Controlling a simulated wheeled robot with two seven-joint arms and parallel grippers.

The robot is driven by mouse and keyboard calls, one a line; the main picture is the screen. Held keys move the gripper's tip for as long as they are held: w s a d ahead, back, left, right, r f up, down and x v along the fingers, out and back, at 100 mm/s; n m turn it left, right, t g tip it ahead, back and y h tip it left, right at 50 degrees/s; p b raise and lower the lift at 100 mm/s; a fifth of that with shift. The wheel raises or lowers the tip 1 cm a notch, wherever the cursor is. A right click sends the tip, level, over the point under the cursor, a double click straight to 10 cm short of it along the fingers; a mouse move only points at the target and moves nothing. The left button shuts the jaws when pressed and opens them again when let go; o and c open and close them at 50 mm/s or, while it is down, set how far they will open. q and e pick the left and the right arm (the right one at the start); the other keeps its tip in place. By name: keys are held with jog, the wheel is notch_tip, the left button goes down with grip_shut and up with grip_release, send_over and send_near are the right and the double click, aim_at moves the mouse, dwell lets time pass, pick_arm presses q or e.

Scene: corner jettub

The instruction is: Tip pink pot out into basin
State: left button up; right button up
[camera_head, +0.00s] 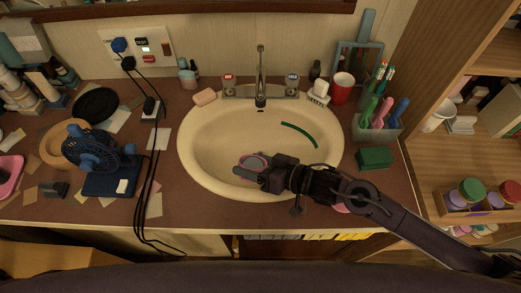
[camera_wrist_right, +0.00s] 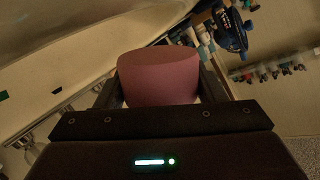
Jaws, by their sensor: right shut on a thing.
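The pink pot (camera_head: 249,162) is held over the front part of the cream oval basin (camera_head: 205,160). My right gripper (camera_head: 260,174) is shut on it, and the arm reaches in from the lower right. In the right wrist view the pot (camera_wrist_right: 158,75) sits between the two fingers, its rounded pink side filling the gap. I cannot tell how far the pot is tilted or what is inside it. A curved dark green strip (camera_head: 300,134) lies in the basin, right of centre. My left gripper is not in view.
The tap (camera_head: 261,80) stands behind the basin, with soap (camera_head: 205,97) to its left and a red cup (camera_head: 342,88) to its right. A blue fan (camera_head: 88,148) and hanging black cables (camera_head: 150,190) are on the left. A brush holder (camera_head: 376,128) and green box (camera_head: 374,158) stand right.

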jog(key=shift+w+d+f+m+g+b, duration=0.1)
jog(key=shift+w+f+m+g+b, duration=0.05)
jog(key=shift+w+f+m+g, duration=0.15)
jog(key=shift+w+d+f+m+g+b, duration=0.1)
jog(key=shift+w+m+g+b, duration=0.1)
jog(key=shift+w+m, duration=0.15)
dwell(0.4)
jog(key=shift+w+r+m+g, duration=0.25)
jog(key=shift+w+m+g, duration=0.15)
jog(key=shift+m, duration=0.15)
dwell(0.8)
jog(key=shift+w+d+r+m+g+p, duration=0.1)
jog(key=shift+w+r+m+g+p, duration=0.15)
jog(key=shift+m, duration=0.35)
dwell(0.8)
jog(key=shift+r+m+g+y, duration=0.15)
jog(key=shift+m+g+y, duration=0.15)
jog(key=shift+m+g, duration=0.25)
dwell(0.8)
jog(key=shift+w+d+r+m+b, duration=0.15)
jog(key=shift+w+m+b, duration=0.2)
jog(key=shift+m, duration=0.3)
dwell(0.7)
jog(key=shift+w+d+r+m+g+p, duration=0.1)
jog(key=shift+w+m+g+p, duration=0.25)
jog(key=shift+p, duration=0.2)
jog(key=shift+w+d+r+m+g+p, duration=0.1)
jog(key=shift+w+m+g+p, duration=0.2)
jog(key=shift+p, duration=0.2)
dwell(0.5)
